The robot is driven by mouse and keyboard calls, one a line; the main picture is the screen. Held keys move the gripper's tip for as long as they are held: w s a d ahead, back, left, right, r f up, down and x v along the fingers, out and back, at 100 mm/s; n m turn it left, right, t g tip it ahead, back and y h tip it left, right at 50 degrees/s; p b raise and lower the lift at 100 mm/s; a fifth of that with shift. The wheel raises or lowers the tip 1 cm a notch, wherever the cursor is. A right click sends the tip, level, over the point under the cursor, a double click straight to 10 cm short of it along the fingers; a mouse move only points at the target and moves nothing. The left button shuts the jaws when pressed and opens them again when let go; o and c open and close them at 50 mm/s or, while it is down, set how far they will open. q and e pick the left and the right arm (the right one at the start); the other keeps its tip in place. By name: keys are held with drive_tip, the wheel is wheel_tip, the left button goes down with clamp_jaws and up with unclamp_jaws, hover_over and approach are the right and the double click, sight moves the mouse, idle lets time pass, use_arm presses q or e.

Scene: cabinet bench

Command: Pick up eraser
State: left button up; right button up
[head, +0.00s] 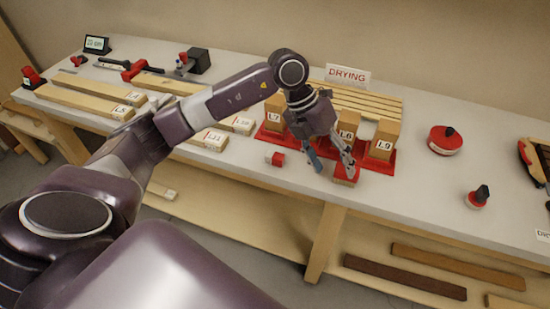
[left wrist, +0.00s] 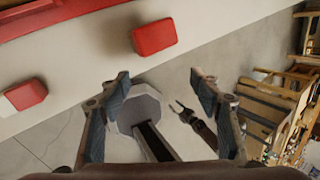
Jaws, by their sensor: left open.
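Two small blocks could be the eraser, and I cannot tell which one is. A red block with a pale lower side (head: 345,175) lies near the bench's front edge, below my left gripper (head: 331,168). I take it to be the red block (left wrist: 155,37) ahead of the fingers in the left wrist view. A smaller red-and-white block (head: 276,158) lies left of the gripper; it also shows at the left of the wrist view (left wrist: 26,94). My left gripper is open and points down, with nothing between its fingers (left wrist: 163,105). A dark claw-like part low in the wrist view may be my right gripper.
Labelled wooden blocks (head: 347,126) stand on red bases just behind the gripper. A DRYING sign (head: 347,76) stands behind them. A round red tin (head: 445,140) and a red-based stamp (head: 478,197) are to the right. Free bench surface lies between them.

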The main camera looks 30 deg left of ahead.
sight(275, 155)
use_arm(q)
drive_tip(key=a+y, duration=0.1)
drive_tip(key=a, duration=0.4)
drive_tip(key=a+r+n+y, duration=0.1)
drive_tip(key=a+y, duration=0.1)
drive_tip(key=a, duration=0.3)
drive_tip(key=a+n+g+y, duration=0.1)
drive_tip(key=a+y, duration=0.1)
drive_tip(key=a, duration=0.3)
drive_tip(key=shift+s+a+r, duration=0.1)
drive_tip(key=shift+a+r, duration=0.2)
drive_tip(key=shift+s+a+f+y, duration=0.1)
drive_tip(key=shift+a+f+y, duration=0.1)
drive_tip(key=shift+a+y, duration=0.1)
wheel_tip(275, 155, down, 6)
drive_tip(key=p, duration=0.2)
drive_tip(key=shift+a+f+p, duration=0.15)
drive_tip(key=shift+f+p, duration=0.05)
drive_tip(key=shift+p, duration=0.2)
drive_tip(key=shift+f, duration=0.45)
drive_tip(key=c, duration=1.2)
drive_tip(key=shift+r, duration=0.1)
drive_tip(key=shift+c, duration=0.2)
